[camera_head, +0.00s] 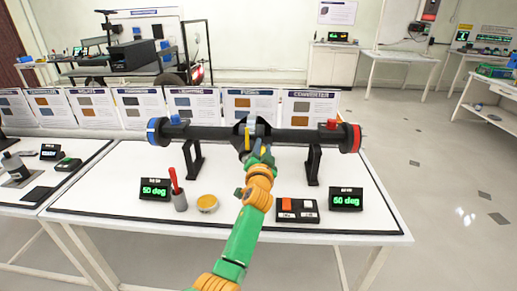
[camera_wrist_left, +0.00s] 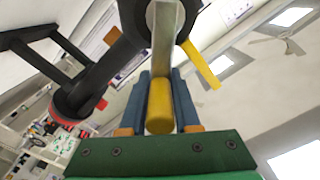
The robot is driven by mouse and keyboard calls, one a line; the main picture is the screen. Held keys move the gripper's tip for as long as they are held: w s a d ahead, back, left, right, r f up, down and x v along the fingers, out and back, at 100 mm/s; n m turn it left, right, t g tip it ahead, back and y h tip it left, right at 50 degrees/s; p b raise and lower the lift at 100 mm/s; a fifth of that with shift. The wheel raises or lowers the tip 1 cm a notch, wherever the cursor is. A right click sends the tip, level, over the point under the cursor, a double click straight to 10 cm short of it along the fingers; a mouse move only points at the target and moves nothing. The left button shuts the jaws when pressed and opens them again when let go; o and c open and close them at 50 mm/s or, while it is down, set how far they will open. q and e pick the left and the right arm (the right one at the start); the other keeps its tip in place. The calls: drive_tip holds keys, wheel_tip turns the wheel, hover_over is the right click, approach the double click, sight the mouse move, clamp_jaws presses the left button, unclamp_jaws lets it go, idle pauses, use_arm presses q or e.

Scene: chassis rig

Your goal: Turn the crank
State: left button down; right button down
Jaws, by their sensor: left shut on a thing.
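The crank is at the middle of a black axle (camera_head: 215,133) that rests on two black stands. In the left wrist view, its grey crank arm (camera_wrist_left: 165,45) hangs from the round hub and ends in a yellow handle (camera_wrist_left: 159,108). My left gripper (camera_head: 261,153) reaches up to the crank from the front. Its blue fingers, also in the left wrist view (camera_wrist_left: 163,95), are shut on either side of the yellow handle. A yellow pointer (camera_wrist_left: 201,66) sticks out beside the hub. My right gripper is not in view.
On the white table (camera_head: 110,212) stand two green-lit degree displays (camera_head: 155,189) (camera_head: 346,199), a cup with a red tool (camera_head: 179,198), a small bowl (camera_head: 207,203) and a black switch box (camera_head: 297,210). Poster panels (camera_head: 194,105) line the back. The table's front strip is mostly clear.

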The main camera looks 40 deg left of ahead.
use_arm(q)
drive_tip(key=shift+w+d+f+m, duration=0.15)
drive_tip(key=shift+d+f+m, duration=0.1)
drive_tip(key=shift+f+m, duration=0.5)
drive_tip(key=shift+r, duration=0.15)
drive_tip(key=c, duration=0.7)
unclamp_jaws()
drive_tip(key=shift+w, duration=0.1)
drive_tip(key=v, duration=0.6)
drive_tip(key=shift+s+d, duration=0.1)
drive_tip(key=shift+s, duration=0.2)
